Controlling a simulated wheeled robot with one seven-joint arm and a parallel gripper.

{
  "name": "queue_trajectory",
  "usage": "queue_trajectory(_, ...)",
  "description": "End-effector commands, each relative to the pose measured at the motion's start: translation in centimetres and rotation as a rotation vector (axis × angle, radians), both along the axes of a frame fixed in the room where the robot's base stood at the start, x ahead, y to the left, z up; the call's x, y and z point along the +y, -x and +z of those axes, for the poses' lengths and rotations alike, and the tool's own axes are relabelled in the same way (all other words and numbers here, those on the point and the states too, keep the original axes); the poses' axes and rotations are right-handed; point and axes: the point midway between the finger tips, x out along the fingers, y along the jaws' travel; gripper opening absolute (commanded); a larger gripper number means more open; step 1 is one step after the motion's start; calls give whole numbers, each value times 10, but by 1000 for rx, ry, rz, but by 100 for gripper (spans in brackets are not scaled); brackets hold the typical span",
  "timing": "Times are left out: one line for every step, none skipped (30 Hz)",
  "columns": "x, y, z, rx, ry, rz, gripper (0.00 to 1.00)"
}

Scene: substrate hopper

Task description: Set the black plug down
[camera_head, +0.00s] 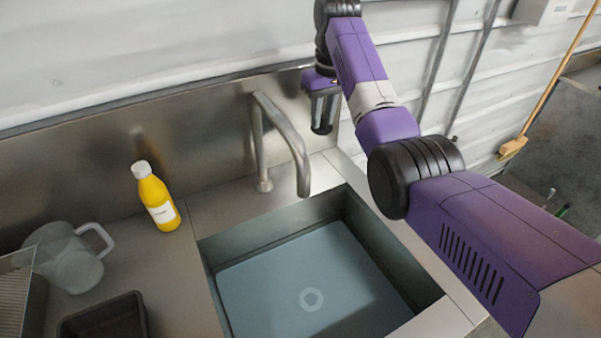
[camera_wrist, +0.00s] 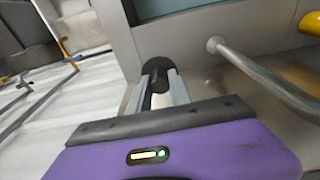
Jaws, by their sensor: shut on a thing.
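The black plug (camera_wrist: 157,72) is held between the two grey fingers of my gripper (camera_wrist: 158,88) in the wrist view. In the head view my gripper (camera_head: 323,112) points down behind the sink's back right corner, to the right of the tap, with the dark plug barely distinguishable between its fingers. The plug is in the air, and its lower part and its gap to the surface below cannot be judged. The sink (camera_head: 310,275) holds bluish water with a pale ring showing at its middle.
A curved steel tap (camera_head: 282,130) stands close to my gripper. A yellow bottle (camera_head: 156,198), a clear jug (camera_head: 70,258) and a dark tray (camera_head: 105,318) stand on the counter left of the sink. A broom (camera_head: 545,95) leans at the right.

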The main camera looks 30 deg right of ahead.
Motion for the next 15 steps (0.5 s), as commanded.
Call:
queue_trajectory(0,1,-13,4,-1,0,0)
queue_trajectory(0,1,-21,5,-1,0,0)
queue_trajectory(0,1,-30,3,-1,1,0)
queue_trajectory(0,1,-38,5,-1,1,0)
queue_trajectory(0,1,-45,4,-1,1,0)
queue_trajectory(0,2,-55,5,-1,1,0)
queue_trajectory(0,1,-62,4,-1,1,0)
queue_trajectory(0,1,-69,4,-1,1,0)
queue_trajectory(0,1,-78,3,-1,1,0)
queue_trajectory(0,1,-85,4,-1,1,0)
queue_trajectory(0,1,-91,3,-1,1,0)
queue_trajectory(0,1,-98,2,-1,1,0)
queue_trajectory(0,1,-103,2,-1,1,0)
queue_trajectory(0,1,-107,2,-1,1,0)
queue_trajectory(0,0,-112,0,0,2,0)
